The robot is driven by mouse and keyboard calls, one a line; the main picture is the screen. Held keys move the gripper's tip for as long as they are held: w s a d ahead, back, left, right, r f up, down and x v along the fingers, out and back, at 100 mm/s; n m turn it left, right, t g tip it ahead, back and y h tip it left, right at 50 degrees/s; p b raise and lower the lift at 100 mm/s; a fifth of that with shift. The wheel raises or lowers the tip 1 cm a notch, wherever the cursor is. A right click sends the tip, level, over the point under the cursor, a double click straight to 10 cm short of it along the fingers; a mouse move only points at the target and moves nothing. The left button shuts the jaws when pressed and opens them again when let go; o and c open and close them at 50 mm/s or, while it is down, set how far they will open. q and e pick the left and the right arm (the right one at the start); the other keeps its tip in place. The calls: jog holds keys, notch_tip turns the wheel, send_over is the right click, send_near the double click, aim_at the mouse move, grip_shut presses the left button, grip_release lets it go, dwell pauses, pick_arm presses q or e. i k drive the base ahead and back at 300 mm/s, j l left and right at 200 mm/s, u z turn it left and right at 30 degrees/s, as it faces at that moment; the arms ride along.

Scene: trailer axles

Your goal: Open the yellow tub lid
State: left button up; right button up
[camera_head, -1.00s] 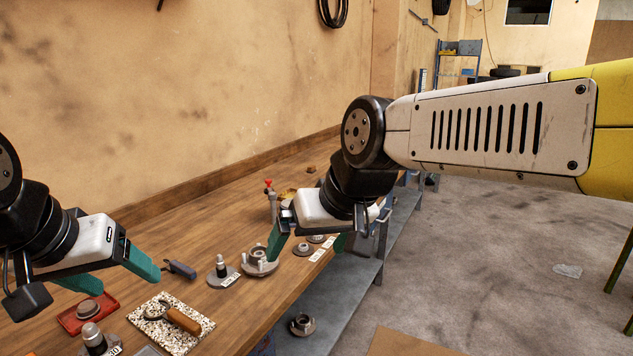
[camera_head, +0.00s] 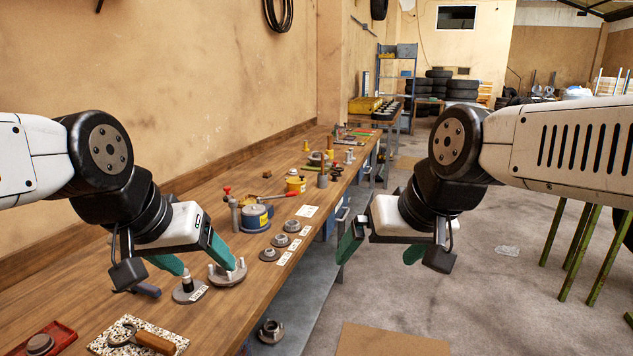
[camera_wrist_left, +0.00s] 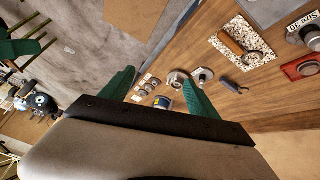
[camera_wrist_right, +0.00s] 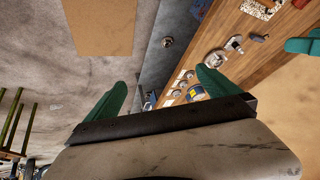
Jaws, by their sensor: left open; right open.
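A small yellow tub (camera_head: 295,184) stands on the wooden workbench (camera_head: 225,187), beyond a blue-and-grey tin (camera_head: 256,217) with a yellow label. Its lid is too small to make out clearly. My left gripper (camera_head: 193,257) is open and empty above the bench, nearer to me than the tub and to its left. My right gripper (camera_head: 383,248) is open and empty, off the bench's right edge over the floor side. Neither gripper touches the tub. In both wrist views the tin shows near the fingers, but I cannot pick out the tub there.
A flanged hub (camera_head: 228,272), a stud on a round base (camera_head: 188,290) and several bearing rings with labels lie on the near bench. A red-topped bottle (camera_head: 232,208) stands left of the tin. Further bench items stand beyond the tub. Open floor (camera_head: 470,290) lies right.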

aim_at(295, 181)
jog(key=i+l, duration=0.5)
jog(key=i, duration=0.25)
jog(key=i+l+u, duration=0.65)
jog(key=u, duration=0.55)
jog(key=k+j, duration=0.05)
